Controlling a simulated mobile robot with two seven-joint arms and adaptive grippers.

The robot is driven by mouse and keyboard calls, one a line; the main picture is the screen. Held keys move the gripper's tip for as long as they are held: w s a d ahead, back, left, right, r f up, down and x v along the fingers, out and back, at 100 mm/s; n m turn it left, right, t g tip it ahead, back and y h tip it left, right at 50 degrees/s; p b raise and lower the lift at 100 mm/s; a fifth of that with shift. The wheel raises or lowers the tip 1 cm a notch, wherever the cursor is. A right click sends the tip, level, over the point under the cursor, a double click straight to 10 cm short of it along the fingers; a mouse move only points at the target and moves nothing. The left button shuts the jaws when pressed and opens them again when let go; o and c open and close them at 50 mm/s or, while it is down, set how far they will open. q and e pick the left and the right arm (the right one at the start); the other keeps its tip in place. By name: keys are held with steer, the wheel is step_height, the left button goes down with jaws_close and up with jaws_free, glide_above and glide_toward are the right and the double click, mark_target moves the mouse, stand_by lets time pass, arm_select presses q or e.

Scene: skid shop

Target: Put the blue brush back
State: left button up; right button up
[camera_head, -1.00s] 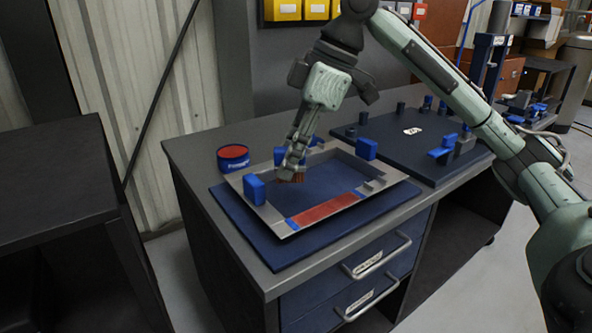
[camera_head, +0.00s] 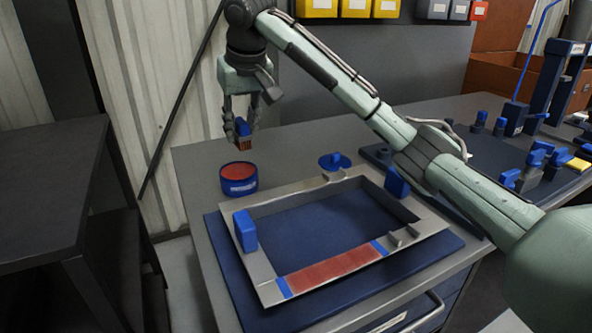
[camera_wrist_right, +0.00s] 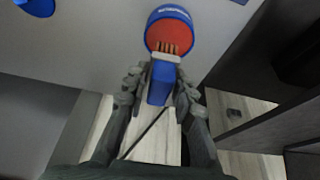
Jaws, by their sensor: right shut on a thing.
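My right gripper (camera_head: 239,125) is shut on the blue brush (camera_head: 243,128), whose reddish-brown bristles point down. It holds the brush in the air just above and behind the round blue tin (camera_head: 238,179) with a red top. In the right wrist view the brush (camera_wrist_right: 161,82) sits between the fingers, its bristle tips overlapping the tin's red face (camera_wrist_right: 168,33). I cannot tell from this whether they touch; in the head view they look apart. My left gripper is not in view.
A grey metal frame (camera_head: 263,285) with a red strip (camera_head: 330,268) and blue blocks lies on a blue mat (camera_head: 228,283) on the bench. A blue knobbed disc (camera_head: 335,161) lies behind the frame. More fixtures stand at right. A dark table (camera_head: 45,150) is at left.

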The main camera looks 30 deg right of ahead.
steer(key=shift+w, duration=0.35)
steer(key=shift+w+d+f, duration=0.1)
steer(key=shift+w+d, duration=0.05)
steer(key=shift+d, duration=0.1)
steer(key=d+f, duration=0.2)
steer(key=d, duration=0.1)
steer(key=d+f, duration=0.2)
steer(key=d, duration=0.2)
steer(key=d+f, duration=0.2)
steer(key=d, duration=0.1)
steer(key=shift+d+f, duration=0.2)
steer(key=shift+d, duration=0.15)
steer(key=shift+d+f, duration=0.1)
steer(key=shift+d, duration=0.1)
steer(key=shift+f, duration=0.25)
step_height(320, 180, down, 3)
steer(key=shift+f, duration=0.2)
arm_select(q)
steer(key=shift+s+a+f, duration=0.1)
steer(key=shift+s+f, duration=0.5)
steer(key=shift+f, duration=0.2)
arm_select(e)
steer(key=shift+f, duration=0.15)
steer(key=o, duration=1)
